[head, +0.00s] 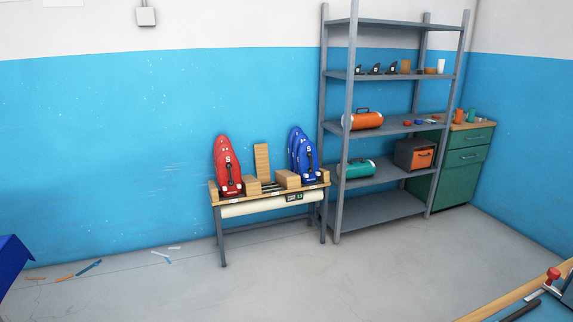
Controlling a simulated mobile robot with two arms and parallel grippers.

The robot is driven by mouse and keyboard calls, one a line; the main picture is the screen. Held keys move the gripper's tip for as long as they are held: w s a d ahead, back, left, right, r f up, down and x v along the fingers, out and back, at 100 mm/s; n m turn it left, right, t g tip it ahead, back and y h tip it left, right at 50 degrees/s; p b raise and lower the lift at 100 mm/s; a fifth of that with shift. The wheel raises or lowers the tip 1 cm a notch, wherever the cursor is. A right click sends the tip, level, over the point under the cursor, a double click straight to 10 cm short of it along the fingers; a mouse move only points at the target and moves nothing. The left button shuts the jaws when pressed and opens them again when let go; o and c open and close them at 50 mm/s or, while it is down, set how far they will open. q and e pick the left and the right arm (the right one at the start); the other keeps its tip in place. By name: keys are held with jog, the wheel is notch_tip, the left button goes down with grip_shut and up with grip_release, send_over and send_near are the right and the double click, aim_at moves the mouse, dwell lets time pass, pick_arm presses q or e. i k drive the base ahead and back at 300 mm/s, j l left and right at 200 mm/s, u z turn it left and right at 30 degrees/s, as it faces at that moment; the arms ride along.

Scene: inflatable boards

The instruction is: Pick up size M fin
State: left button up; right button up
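Several small black fins stand in a row on the second shelf from the top of the grey metal rack. They are a left fin (358,70), a middle fin (376,69) and a right fin (393,68). Each has a small pale mark at its base, too small to read, so I cannot tell which is size M. The fins are across the room, and nothing touches them from the front. Neither of my grippers shows in the head view.
The rack (348,130) also holds an orange cylinder (363,120) and a teal cylinder (356,168). A low bench (270,208) with red and blue boards stands left of it. A green cabinet (467,165) is at right. The floor ahead is largely clear.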

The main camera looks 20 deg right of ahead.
aim_at(375, 70)
jog(key=i+z, duration=0.2)
jog(key=i, duration=0.4)
jog(key=i+j+z, duration=0.2)
jog(key=i, duration=0.4)
jog(key=i+j+z, duration=0.2)
jog(key=i, duration=0.35)
jog(key=i+l+z, duration=0.1)
jog(key=z, duration=0.3)
jog(key=i+z, duration=0.4)
jog(key=i+j+z, duration=0.1)
jog(key=z, duration=0.3)
jog(key=i+j+z, duration=0.15)
jog(key=z, duration=0.25)
jog(key=i+j+z, duration=0.25)
jog(key=z, duration=0.15)
jog(key=i+j+z, duration=0.2)
jog(key=z, duration=0.25)
jog(key=i+j+z, duration=0.6)
jog(key=z, duration=0.25)
jog(key=i+j+z, duration=0.1)
jog(key=j+z, duration=0.35)
jog(key=i+j+z, duration=0.15)
jog(key=j, duration=0.25)
jog(key=u, duration=3.1)
jog(key=j, duration=0.1)
